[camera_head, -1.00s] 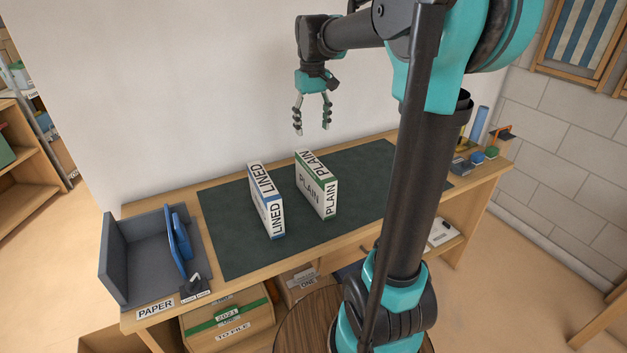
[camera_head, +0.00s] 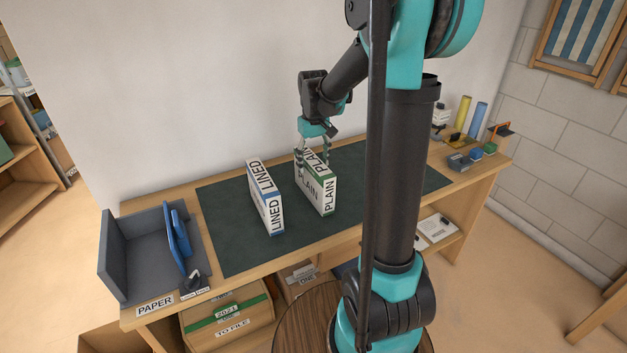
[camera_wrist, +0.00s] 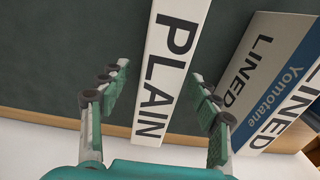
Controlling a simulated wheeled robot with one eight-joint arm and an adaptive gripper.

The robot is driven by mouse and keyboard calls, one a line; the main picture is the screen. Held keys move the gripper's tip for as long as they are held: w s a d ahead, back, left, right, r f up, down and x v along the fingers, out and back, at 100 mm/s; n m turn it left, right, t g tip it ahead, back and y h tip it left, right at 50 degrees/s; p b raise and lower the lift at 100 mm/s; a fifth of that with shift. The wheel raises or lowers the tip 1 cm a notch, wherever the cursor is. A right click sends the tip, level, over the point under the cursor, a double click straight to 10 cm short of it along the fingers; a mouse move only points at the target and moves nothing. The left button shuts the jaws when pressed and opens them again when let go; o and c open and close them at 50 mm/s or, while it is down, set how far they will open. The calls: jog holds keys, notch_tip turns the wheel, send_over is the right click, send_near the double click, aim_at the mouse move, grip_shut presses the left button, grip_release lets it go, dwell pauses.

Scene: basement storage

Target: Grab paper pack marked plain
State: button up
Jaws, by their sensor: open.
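The paper pack marked PLAIN (camera_head: 316,194), white with green edging, stands upright on the dark mat. My gripper (camera_head: 313,161) is open at the top of this pack, with its fingers on either side of it. In the wrist view the PLAIN pack (camera_wrist: 168,65) lies between the two open fingers (camera_wrist: 158,90), with a gap on both sides. I cannot tell how far down the fingers reach. The pack marked LINED (camera_head: 265,198), white with blue edging, stands upright to the left. It also shows at the right of the wrist view (camera_wrist: 262,75).
The dark mat (camera_head: 225,236) lies on a wooden bench against a white wall. A grey holder (camera_head: 118,258) with blue dividers, labelled PAPER, stands at the bench's left end. Small items such as a blue roll (camera_head: 478,121) stand at the right end.

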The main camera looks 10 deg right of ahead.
jog(key=shift+f, duration=0.8)
jog(key=shift+c, duration=0.3)
grip_shut()
